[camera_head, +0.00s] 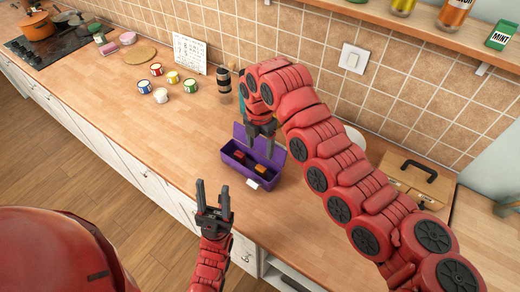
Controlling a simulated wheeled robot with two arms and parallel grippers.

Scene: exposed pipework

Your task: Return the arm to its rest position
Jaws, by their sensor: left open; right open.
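My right arm (345,185) comes in from the lower right, arches over the worktop and bends down. Its gripper (260,150) points down, open, in front of the raised lid of a purple box (233,169). I see nothing between its fingers. The box stands open on the worktop, with a dark red item (239,155) and an orange item (260,168) inside. Whether the fingertips touch the box or hang above it, I cannot tell. My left gripper (212,190) is open and empty, fingers pointing up, in front of the worktop's front edge.
Several small cans (173,77) stand left on the wooden worktop (110,90), before a white card (190,53). A dark jar (224,82) stands behind the box. A wooden case (415,180) is right of my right arm. A shelf (430,22) overhangs the upper right.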

